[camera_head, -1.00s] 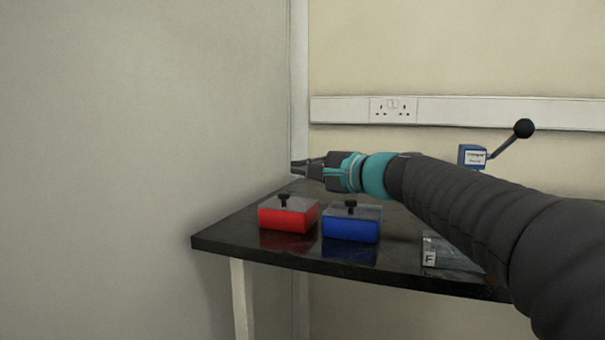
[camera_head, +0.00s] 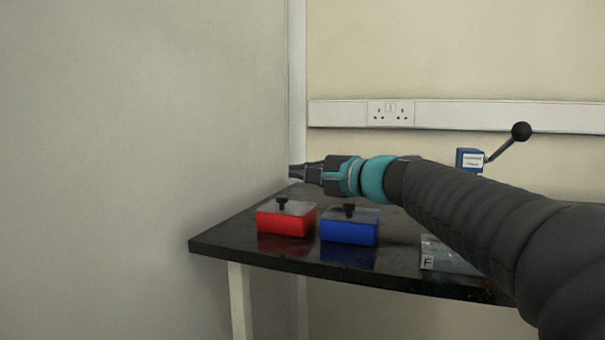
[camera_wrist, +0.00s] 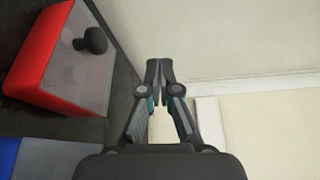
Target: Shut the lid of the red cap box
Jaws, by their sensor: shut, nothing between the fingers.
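The red cap box (camera_head: 286,222) stands near the left end of the dark table, with a grey lid and a black knob on top. The lid lies flat on the box and looks closed. In the wrist view the red box (camera_wrist: 38,62) is at the upper left, its grey lid (camera_wrist: 85,68) and knob facing the camera. My gripper (camera_head: 292,171) is above and behind the red box in the head view, pointing left. Its fingers (camera_wrist: 159,68) are shut and empty, apart from the box.
A blue box (camera_head: 350,231) with a similar lid and knob stands right of the red one. A clear item marked F (camera_head: 440,256) lies farther right. A blue device with a black-balled lever (camera_head: 471,159) stands behind my arm. A wall is at the left.

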